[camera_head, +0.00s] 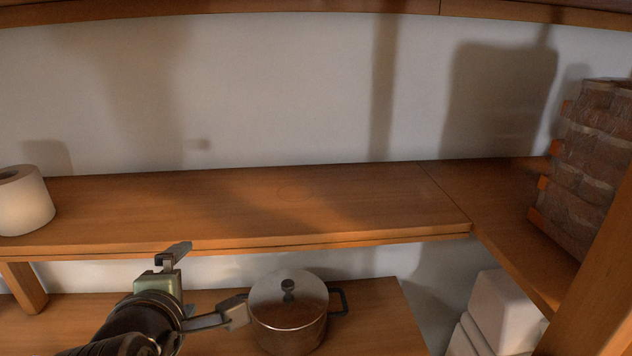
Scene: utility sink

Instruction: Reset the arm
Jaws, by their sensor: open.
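My gripper (208,282) is in the lower left of the head view, at the end of my dark arm, which enters from the bottom edge. Its two fingers are spread wide and nothing shows between them. One finger points up in front of the shelf's front edge; the other points right, towards a lidded metal pot (288,318). The tip of that finger overlaps the pot's left side in the picture. I cannot tell whether it touches the pot.
The pot stands on a lower wooden surface (375,310). Above it runs a wooden shelf (300,205), mostly bare, with a white paper roll (24,205) at left. A stacked brown bundle (592,160) sits at right. White boxes (505,308) stand below it, near a wooden post (597,285).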

